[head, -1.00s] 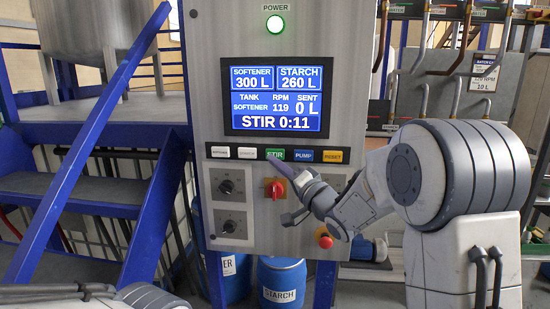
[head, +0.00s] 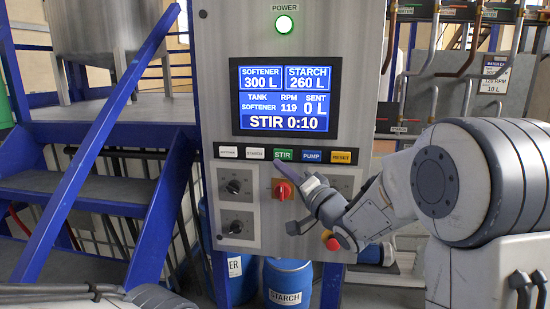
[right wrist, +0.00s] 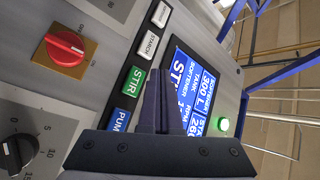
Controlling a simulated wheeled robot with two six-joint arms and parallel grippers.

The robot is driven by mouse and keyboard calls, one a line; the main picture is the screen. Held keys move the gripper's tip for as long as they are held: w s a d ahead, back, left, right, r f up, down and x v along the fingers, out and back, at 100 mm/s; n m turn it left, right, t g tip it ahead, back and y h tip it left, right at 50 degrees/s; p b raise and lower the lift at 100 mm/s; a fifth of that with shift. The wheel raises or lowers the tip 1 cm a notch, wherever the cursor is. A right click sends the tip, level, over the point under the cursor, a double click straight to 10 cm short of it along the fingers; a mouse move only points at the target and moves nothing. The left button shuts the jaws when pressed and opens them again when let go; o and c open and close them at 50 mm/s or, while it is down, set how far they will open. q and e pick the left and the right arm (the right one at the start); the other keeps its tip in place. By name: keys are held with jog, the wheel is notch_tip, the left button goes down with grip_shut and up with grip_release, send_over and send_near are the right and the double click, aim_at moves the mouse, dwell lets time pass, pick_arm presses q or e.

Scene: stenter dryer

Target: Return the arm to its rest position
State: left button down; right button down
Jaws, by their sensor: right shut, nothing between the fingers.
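My right gripper (head: 283,168) is in front of the control panel (head: 275,236), just below the row of buttons, near the green STIR button (head: 283,155). In the right wrist view its dark fingers (right wrist: 157,85) are together and empty, beside the STIR button (right wrist: 133,84) and overlapping the screen. I cannot tell whether they touch the panel. My right arm (head: 455,185) is reached out from the right. Part of my left arm shows at the bottom left; its gripper is not in view. The screen (head: 286,97) reads STIR 0:10, SOFTENER 119 RPM.
A red rotary switch (head: 284,190) and a red stop button (head: 332,243) are close to my right gripper. Dials (head: 236,187) are at the panel's left. Blue stairs (head: 90,210) stand left, a STARCH drum (head: 288,280) below, and pipes (head: 455,72) behind right.

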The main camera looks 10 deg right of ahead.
jog(key=s+a+f+n+g+h+b, duration=0.2)
jog(key=s+a+f+n+g+h, duration=0.15)
jog(key=s+f, duration=0.4)
jog(key=s+a+f+n+g+h+b, duration=0.15)
jog(key=s+a+f+g, duration=0.35)
jog(key=f, duration=0.6)
jog(key=s+f+n+g+h, duration=0.1)
jog(key=s+f+n+g, duration=0.2)
jog(key=s, duration=0.5)
jog(key=s+f+n+g+h+b, duration=0.1)
jog(key=s+f+n+g, duration=0.2)
jog(key=s, duration=0.6)
jog(key=s+f+n+g+h+b, duration=0.1)
jog(key=s+f+n+g, duration=0.1)
jog(key=s, duration=0.6)
jog(key=shift+s+d+f+n+g, duration=0.45)
jog(key=shift+f+g, duration=0.2)
jog(key=shift+g, duration=0.4)
